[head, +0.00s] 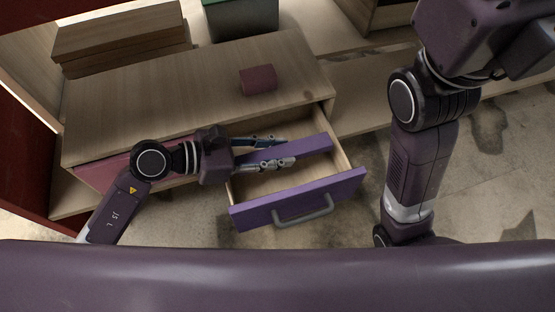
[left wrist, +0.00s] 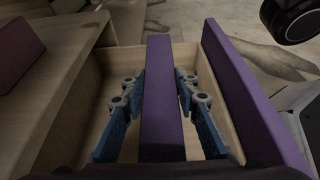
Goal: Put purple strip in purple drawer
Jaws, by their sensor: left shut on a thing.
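The purple drawer (head: 262,213) is pulled open, with a grey handle on its purple front. Its bare wooden inside shows in the left wrist view (left wrist: 208,148). The purple strip (head: 300,149) is above or inside the open drawer, roughly parallel to its front. It also shows in the left wrist view (left wrist: 160,85), between both fingers. My left gripper (head: 275,152) is shut on the strip; its blue finger pads sit on either side of it in the left wrist view (left wrist: 154,105). I cannot tell whether the strip touches the drawer floor. My right gripper is out of view.
The wooden cabinet top (head: 190,95) bears a dark red block (head: 258,80). A pinkish-red drawer front (head: 110,172) is left of the open drawer. A wooden box (head: 120,38) and a green-grey bin (head: 240,18) stand behind. My right arm is at the right over bare floor.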

